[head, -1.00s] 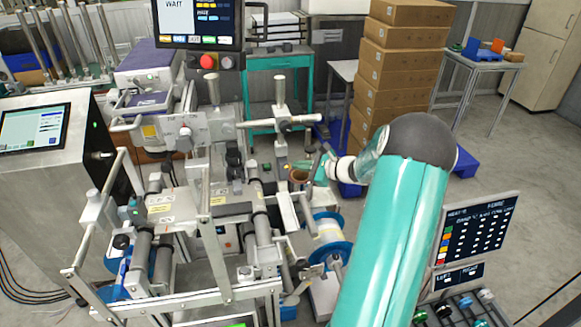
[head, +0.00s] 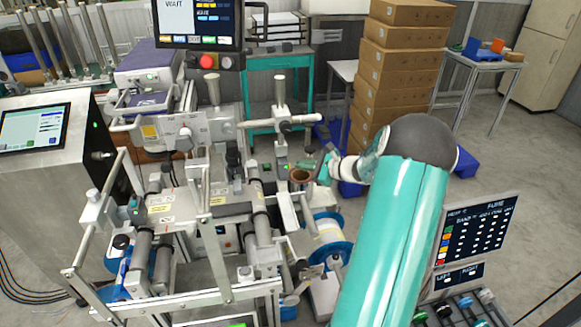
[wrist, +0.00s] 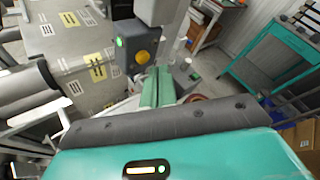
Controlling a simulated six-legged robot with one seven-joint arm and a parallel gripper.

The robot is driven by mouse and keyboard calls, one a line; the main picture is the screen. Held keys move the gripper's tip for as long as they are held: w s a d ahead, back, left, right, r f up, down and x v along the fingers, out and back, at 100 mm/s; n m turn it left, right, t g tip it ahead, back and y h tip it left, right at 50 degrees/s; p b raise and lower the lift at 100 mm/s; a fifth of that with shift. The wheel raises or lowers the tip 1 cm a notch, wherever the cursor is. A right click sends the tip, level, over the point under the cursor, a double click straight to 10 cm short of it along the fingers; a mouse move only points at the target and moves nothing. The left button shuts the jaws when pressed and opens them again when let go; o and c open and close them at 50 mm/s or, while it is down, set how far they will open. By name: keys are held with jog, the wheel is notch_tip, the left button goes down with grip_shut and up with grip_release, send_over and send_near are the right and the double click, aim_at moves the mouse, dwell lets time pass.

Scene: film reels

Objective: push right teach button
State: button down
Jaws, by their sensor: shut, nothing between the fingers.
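A small dark box (wrist: 128,50) shows in the wrist view, with a round yellow button (wrist: 142,57) and a small lit green button (wrist: 119,42) on its face. I cannot tell which one is the right teach button. My gripper (wrist: 153,80) is shut, its green fingers together and empty. The fingertips lie just below and right of the yellow button in the picture. I cannot tell whether they touch the box.
The machine (head: 180,200) has rollers, rails and posts close around my gripper. A brown ring (head: 301,176) lies beside the fingers. A blue-flanged reel (head: 328,238) sits below. Stacked cardboard boxes (head: 398,65) stand behind my arm. The floor at the right (head: 510,150) is open.

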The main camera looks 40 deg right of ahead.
jog(key=s+d, duration=0.1)
jog(key=d, duration=0.1)
jog(key=s+d, duration=0.1)
jog(key=d, duration=0.1)
jog(key=shift+s+d, duration=0.2)
dwell(0.5)
jog(key=shift+s, duration=0.1)
dwell(0.7)
